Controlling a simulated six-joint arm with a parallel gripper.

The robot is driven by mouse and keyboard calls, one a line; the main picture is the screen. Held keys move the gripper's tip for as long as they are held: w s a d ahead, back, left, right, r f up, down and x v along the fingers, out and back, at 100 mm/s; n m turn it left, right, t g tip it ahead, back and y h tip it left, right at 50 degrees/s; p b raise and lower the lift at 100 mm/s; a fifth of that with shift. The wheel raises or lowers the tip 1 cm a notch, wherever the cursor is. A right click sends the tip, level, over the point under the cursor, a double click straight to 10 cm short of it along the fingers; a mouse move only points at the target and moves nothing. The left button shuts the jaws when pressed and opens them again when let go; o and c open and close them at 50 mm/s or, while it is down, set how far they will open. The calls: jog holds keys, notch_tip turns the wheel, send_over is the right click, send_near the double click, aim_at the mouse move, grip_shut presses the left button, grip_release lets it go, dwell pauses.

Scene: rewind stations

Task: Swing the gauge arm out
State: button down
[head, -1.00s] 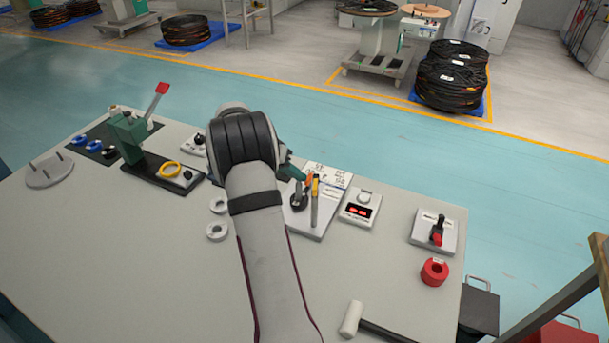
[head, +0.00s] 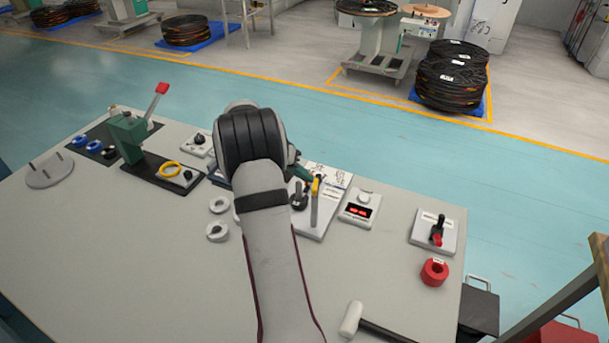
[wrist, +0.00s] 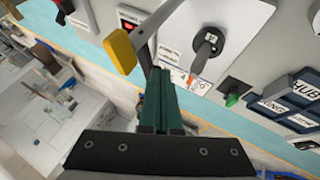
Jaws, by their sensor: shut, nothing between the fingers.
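The gauge arm (head: 314,208) is a flat grey bar with a yellow end, lying over a light plate (head: 325,222) right of the middle of the bench. In the wrist view the gauge arm (wrist: 162,20) runs from its yellow end up to the top edge. My gripper (head: 306,174) shows as green fingers at the gauge arm's yellow end in the head view. In the wrist view my gripper (wrist: 156,72) is shut and empty, its tips close beside the bar; I cannot tell whether they touch. My arm hides part of the bench.
A black knob (wrist: 207,45) stands on the plate beside the gauge arm. A box with a red display (head: 360,209) is right of it.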

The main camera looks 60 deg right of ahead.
jog(key=shift+s+d+m, duration=0.15)
jog(key=shift+m, duration=0.25)
jog(key=m+y, duration=0.1)
jog(key=s+d+m+g+y, duration=0.1)
jog(key=m, duration=0.1)
jog(key=m+g+y, duration=0.1)
jog(key=m, duration=0.1)
jog(key=shift+s+d, duration=0.2)
jog(key=shift+s, duration=0.2)
jog(key=shift+s+d, duration=0.15)
jog(key=shift+s, duration=0.8)
